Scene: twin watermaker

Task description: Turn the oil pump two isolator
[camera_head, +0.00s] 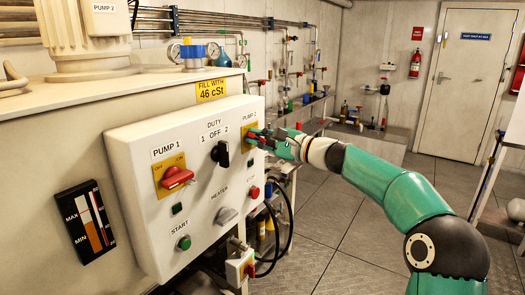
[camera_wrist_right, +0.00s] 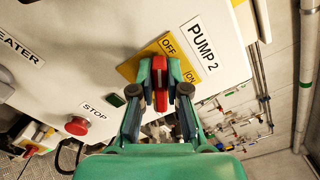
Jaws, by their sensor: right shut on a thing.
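The oil pump two isolator is a red rotary handle (camera_wrist_right: 159,83) on a yellow OFF/ON plate (camera_wrist_right: 133,68) below the PUMP 2 label (camera_wrist_right: 201,46). In the head view its yellow plate (camera_head: 250,131) sits at the right edge of the white panel. My right gripper (camera_wrist_right: 159,90) has a finger on each side of the red handle and is shut on it. In the head view my right gripper (camera_head: 262,138) reaches the panel from the right and hides most of the handle. My left gripper is not in view.
The white control panel (camera_head: 190,235) also carries the PUMP 1 isolator (camera_head: 175,177), a black duty switch (camera_head: 220,153), a grey heater knob (camera_head: 226,216) and a green start button (camera_head: 184,243). The red stop button (camera_wrist_right: 76,126) is close to my right gripper. Open floor (camera_head: 340,225) lies right of the panel.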

